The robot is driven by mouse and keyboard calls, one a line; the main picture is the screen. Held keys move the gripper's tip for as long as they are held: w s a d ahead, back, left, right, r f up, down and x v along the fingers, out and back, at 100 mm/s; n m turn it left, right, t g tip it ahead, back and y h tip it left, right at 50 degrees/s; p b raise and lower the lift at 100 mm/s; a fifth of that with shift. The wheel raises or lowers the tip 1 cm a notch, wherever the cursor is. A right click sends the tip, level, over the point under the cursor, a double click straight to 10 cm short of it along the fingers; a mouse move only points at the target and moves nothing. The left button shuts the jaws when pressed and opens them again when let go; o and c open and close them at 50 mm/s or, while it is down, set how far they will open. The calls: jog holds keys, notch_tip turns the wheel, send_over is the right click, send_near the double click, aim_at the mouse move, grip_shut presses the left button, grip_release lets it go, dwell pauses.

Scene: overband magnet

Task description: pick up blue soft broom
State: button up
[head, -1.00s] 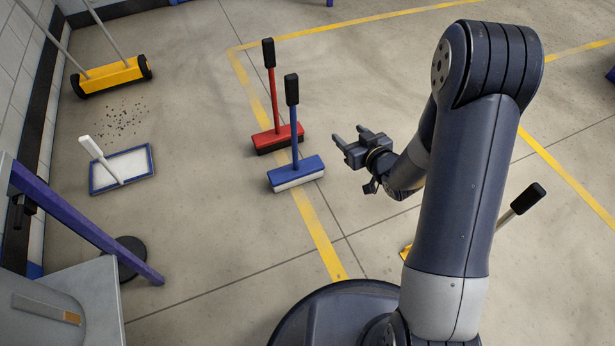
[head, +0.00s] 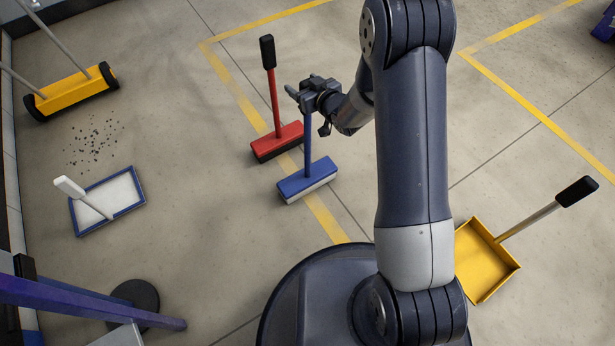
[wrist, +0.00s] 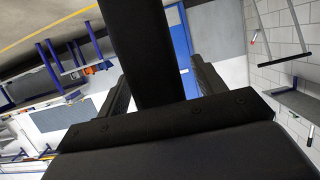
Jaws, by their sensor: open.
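The blue soft broom (head: 306,182) stands upright on the floor in the head view, with a blue block, pale bristles and a blue stick. Its upper end is hidden behind my gripper (head: 297,95). In the wrist view a black handle grip (wrist: 150,50) rises between the two fingers of my gripper (wrist: 163,90). The jaws are open, with a finger on either side of the grip. I cannot tell whether either finger touches it.
A red broom (head: 277,138) stands close behind the blue one. A yellow dustpan (head: 480,265) lies right of my base. At left are a blue-rimmed white pan (head: 125,193), dark debris (head: 95,145) and a yellow sweeper (head: 70,92). Open floor lies beyond.

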jog(key=shift+c, duration=0.2)
jog(key=shift+r, duration=0.1)
jog(key=c, duration=1.3)
